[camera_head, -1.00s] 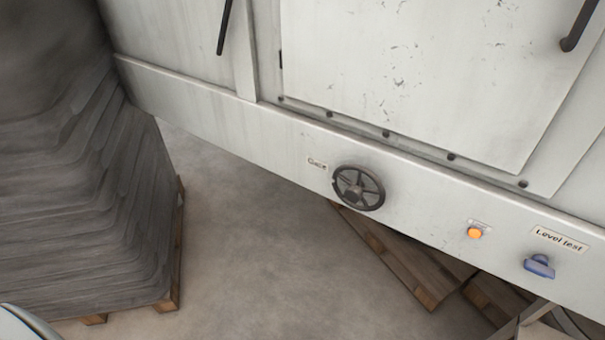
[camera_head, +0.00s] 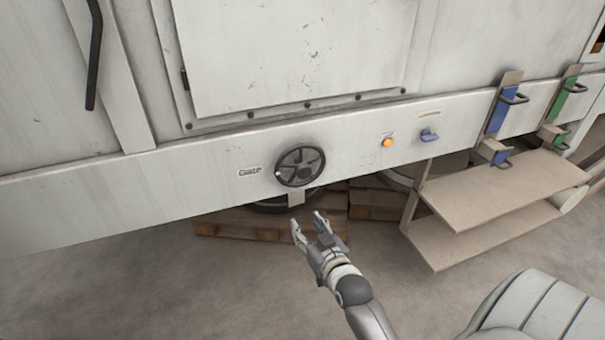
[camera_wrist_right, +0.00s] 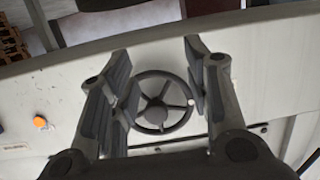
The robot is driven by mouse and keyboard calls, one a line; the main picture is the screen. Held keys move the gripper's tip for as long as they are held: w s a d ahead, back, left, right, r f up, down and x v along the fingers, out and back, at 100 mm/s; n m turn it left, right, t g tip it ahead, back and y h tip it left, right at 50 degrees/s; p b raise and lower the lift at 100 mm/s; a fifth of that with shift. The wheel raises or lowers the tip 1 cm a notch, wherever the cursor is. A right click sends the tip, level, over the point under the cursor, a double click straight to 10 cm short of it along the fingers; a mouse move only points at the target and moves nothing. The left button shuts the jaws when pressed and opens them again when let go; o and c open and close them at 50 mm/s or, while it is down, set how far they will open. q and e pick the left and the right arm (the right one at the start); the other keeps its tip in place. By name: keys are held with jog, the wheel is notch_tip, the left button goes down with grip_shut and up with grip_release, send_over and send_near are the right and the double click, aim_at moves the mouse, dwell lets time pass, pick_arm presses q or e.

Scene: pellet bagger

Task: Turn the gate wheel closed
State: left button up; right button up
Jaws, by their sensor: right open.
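The gate wheel (camera_head: 300,165) is a dark, spoked handwheel on the pale lower beam of the machine, beside a small label (camera_head: 250,171) that seems to read "Gate". My right gripper (camera_head: 308,222) is below the wheel in the head view, open and empty. In the right wrist view the wheel (camera_wrist_right: 157,114) shows between the two open fingers (camera_wrist_right: 155,90) of my right gripper. The gripper appears apart from the wheel. My left gripper is not in view.
Brown shelves (camera_head: 490,205) jut out further right. A wooden pallet (camera_head: 240,228) lies under the beam. The floor in front is clear at left.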

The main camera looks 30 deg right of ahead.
jog(key=t+h, duration=0.1)
jog(key=t, duration=0.1)
send_near(305, 173)
jog(key=shift+m, duration=0.4)
jog(key=p+x, duration=0.1)
jog(key=x, duration=0.8)
jog(key=shift+w+d, duration=0.15)
jog(key=shift+w, duration=0.2)
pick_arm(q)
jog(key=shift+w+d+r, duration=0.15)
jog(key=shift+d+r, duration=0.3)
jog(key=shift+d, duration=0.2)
pick_arm(e)
jog(key=shift+w+d, duration=0.15)
jog(key=shift+w, duration=0.55)
jog(key=shift+c, duration=0.2)
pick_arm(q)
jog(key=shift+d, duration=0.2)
pick_arm(e)
grip_shut()
